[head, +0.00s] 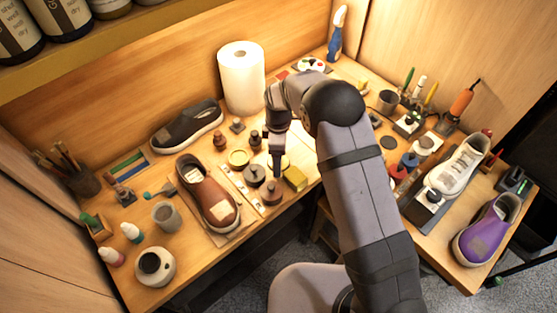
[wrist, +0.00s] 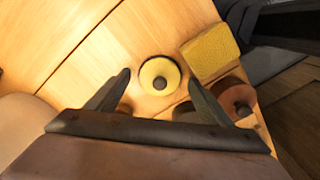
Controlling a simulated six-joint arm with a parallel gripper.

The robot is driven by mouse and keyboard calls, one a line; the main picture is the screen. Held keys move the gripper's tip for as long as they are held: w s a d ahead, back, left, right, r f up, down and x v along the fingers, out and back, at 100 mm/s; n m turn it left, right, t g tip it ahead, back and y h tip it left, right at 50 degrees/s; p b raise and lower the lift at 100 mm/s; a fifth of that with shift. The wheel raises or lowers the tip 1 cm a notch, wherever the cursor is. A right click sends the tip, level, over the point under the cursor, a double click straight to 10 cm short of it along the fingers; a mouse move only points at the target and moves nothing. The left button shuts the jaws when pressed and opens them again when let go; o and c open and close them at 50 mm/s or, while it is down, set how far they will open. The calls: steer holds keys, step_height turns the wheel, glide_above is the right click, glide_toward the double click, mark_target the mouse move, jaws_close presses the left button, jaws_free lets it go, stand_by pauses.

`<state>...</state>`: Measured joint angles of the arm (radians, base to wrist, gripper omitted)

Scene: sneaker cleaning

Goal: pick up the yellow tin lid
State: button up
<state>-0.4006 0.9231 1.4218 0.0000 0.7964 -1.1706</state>
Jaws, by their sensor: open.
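My gripper (wrist: 160,83) is open and empty, one finger to each side. In the head view my gripper (head: 277,168) points down over the bench and partly hides the lid (head: 285,160).
A yellow sponge block (head: 295,178) lies close to the lid. Brown round pots (head: 272,192) stand close by, partly behind my fingers in the wrist view. A round yellow tin (head: 238,158) and a brown shoe (head: 207,190) are to the left. A paper roll (head: 242,78) stands behind.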

steer(key=c, duration=1.1)
steer(key=shift+c, duration=0.2)
steer(key=shift+r, duration=0.1)
step_height(320, 180, up, 10)
steer(key=b, duration=0.2)
steer(key=s+a+p, duration=0.1)
steer(key=a+p, duration=0.2)
steer(key=s+a+n+p, duration=0.1)
steer(key=s+a+p, duration=0.1)
steer(key=p, duration=0.1)
steer(key=s+a+n+p, duration=0.1)
steer(key=s+a+p, duration=0.1)
steer(key=a+p, duration=0.1)
steer(key=shift+s+a+p, duration=0.2)
steer(key=shift+a+p, duration=0.1)
steer(key=shift+p, duration=0.2)
steer(key=shift+w+a+n, duration=1.9)
steer(key=shift+w+n, duration=0.1)
steer(key=shift+w, duration=0.2)
